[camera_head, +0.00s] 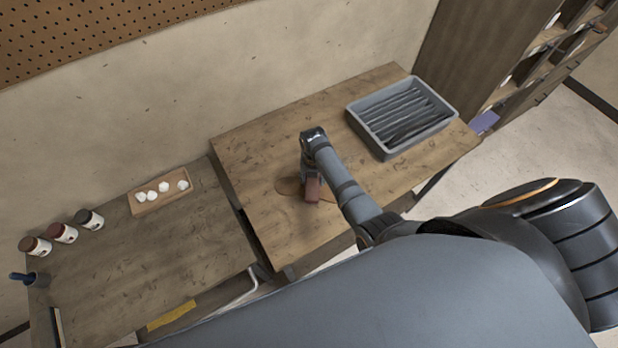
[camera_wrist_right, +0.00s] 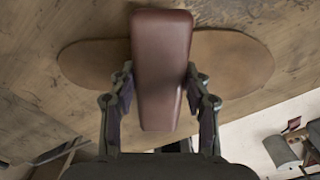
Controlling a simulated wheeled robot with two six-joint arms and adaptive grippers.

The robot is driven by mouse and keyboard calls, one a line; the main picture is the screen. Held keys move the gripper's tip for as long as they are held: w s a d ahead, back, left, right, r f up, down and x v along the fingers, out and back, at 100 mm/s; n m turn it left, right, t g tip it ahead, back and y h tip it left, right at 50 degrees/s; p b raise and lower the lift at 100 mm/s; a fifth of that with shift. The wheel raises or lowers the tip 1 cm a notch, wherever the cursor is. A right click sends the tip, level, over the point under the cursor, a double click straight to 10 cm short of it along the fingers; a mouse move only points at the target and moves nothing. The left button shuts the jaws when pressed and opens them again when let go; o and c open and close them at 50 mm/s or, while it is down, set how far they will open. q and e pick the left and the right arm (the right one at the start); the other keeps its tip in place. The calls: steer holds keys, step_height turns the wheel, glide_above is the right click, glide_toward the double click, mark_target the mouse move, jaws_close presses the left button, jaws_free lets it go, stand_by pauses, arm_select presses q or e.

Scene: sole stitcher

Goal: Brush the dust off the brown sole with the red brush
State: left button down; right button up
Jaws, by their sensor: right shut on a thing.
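The brown sole (camera_head: 288,186) lies flat on the right-hand wooden table. In the right wrist view the sole (camera_wrist_right: 235,62) stretches left and right behind the brush. My right gripper (camera_head: 311,180) is shut on the red brush (camera_head: 313,190) and holds it over the middle of the sole. In the right wrist view the brush (camera_wrist_right: 160,65) sits between the two fingers of the right gripper (camera_wrist_right: 160,95). Its underside is hidden, so I cannot tell whether it touches the sole. No dust can be made out. My left gripper is not in view.
A grey bin (camera_head: 352,112) with dark strips stands at the table's back right. The right table's (camera_head: 290,235) front left is clear.

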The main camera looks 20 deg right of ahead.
steer(key=shift+s+d, duration=0.4)
steer(key=shift+d, duration=0.4)
steer(key=shift+s+d, duration=0.4)
steer(key=shift+d, duration=0.4)
steer(key=shift+s+d, duration=0.5)
steer(key=shift+d, duration=0.4)
steer(key=shift+s+d, duration=0.45)
steer(key=shift+d, duration=0.45)
steer(key=shift+s+d, duration=0.5)
steer(key=shift+d, duration=0.4)
steer(key=shift+w+a, duration=0.45)
steer(key=shift+a, duration=0.35)
steer(key=shift+w+a, duration=0.45)
steer(key=shift+a, duration=0.35)
steer(key=shift+w+a, duration=0.3)
steer(key=shift+a, duration=0.4)
steer(key=shift+w+a, duration=0.3)
steer(key=shift+a, duration=0.35)
steer(key=shift+r, duration=0.1)
step_height(320, 180, up, 6)
steer(key=shift+d+f, duration=0.1)
